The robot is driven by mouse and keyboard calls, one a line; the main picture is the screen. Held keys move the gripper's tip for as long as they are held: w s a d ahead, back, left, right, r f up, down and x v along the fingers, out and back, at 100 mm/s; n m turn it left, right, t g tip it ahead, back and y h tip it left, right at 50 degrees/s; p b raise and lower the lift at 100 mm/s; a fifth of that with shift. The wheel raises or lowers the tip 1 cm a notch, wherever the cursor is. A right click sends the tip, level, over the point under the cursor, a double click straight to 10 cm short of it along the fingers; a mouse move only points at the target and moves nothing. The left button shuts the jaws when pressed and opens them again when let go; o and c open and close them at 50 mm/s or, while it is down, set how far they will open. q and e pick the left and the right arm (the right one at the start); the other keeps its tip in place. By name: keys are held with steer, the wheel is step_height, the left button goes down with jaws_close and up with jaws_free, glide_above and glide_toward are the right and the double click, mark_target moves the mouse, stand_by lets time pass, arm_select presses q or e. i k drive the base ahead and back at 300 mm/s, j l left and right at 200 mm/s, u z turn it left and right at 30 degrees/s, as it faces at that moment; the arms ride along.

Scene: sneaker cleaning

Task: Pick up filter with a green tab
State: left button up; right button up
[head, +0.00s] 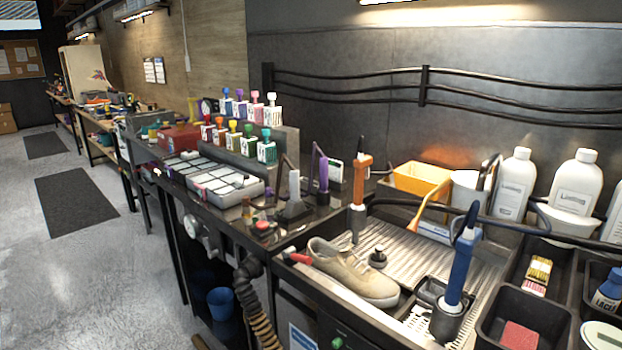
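Small blocks with coloured tabs on top, which look like the filters, stand in two stepped rows on a dark rack in the middle of the head view. Near the right end of the front row is one with a green tab (249,146). At the right end beside it is one with a teal-green tab (267,152). Others in this row have red, orange and yellow tabs. The back row has blue, purple and pink tabs. All stand upright. Neither of my grippers is in view.
A light tray with compartments (222,196) lies in front of the rack. To the right, a sneaker (350,272) lies by a ribbed metal sink tray, with upright handled tools (358,190) and white bottles (514,180) around it. Open floor (150,265) lies at left.

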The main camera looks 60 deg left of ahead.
mark_target(336, 167)
steer(key=u, duration=1.65)
